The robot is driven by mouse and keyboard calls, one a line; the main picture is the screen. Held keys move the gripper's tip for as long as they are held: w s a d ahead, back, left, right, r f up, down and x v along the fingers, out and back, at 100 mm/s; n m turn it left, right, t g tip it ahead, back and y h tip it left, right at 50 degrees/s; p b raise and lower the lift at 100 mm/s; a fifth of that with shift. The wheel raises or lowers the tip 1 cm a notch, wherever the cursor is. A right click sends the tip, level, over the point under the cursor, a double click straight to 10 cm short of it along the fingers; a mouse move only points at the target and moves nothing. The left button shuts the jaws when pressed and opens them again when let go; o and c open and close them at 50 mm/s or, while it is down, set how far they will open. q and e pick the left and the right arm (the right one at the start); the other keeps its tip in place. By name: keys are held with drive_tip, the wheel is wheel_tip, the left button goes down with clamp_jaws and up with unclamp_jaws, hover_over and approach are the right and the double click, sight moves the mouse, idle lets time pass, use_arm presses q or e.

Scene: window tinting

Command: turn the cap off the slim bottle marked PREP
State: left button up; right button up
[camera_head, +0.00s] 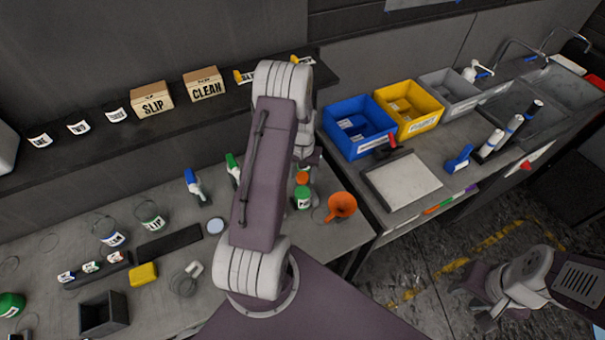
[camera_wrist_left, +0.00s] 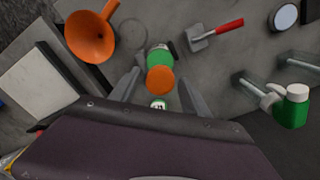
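A green, white-labelled container (camera_head: 303,198) stands on the workbench (camera_head: 270,275), with an orange round top (camera_head: 303,178) just behind it. In the left wrist view the green container (camera_wrist_left: 159,56) and orange top (camera_wrist_left: 160,82) lie between my left gripper's fingers (camera_wrist_left: 160,78). The fingers are spread, with visible gaps on both sides of the orange top. A small white-and-green top (camera_wrist_left: 158,104) shows beyond it, partly hidden by my gripper body. I cannot read PREP on any of them. My right gripper (camera_head: 477,292) is away from the bench at lower right; its fingers are unclear.
An orange funnel (camera_head: 342,206) stands close to the right of the green container. A shelf (camera_head: 110,140) runs behind; blue (camera_head: 358,127) and yellow (camera_head: 408,107) bins stand right.

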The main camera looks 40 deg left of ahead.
sight(303, 176)
use_arm(q)
clamp_jaws()
drive_tip(key=n, duration=0.5)
drive_tip(key=shift+r+p, duration=1.9)
drive_tip(key=shift+r, duration=0.6)
